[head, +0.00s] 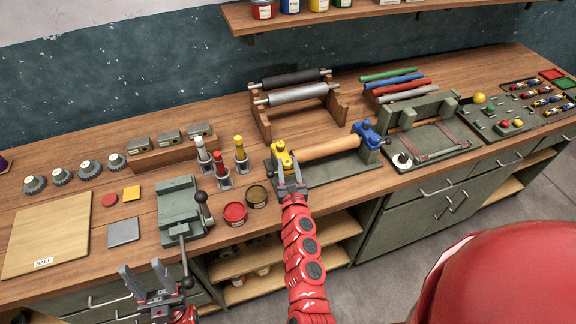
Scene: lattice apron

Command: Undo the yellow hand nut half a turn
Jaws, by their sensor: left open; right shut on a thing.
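The yellow hand nut (279,147) is at the left end of a green stand (335,172) that carries a wooden roller (332,146). A blue fitting (366,134) is at the roller's right end. My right gripper (287,172) reaches up to the yellow nut from the front and is shut on it; its fingers hide part of the nut. My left gripper (145,282) is open and empty at the lower left, in front of the bench edge, well apart from the nut.
Red and dark open tins (235,213) stand left of my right gripper, with yellow, red and white handled tools (240,154) behind them. A green vise (181,206) stands near my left gripper. A rack with dark and grey rollers (297,94) is behind. A board (45,242) lies far left.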

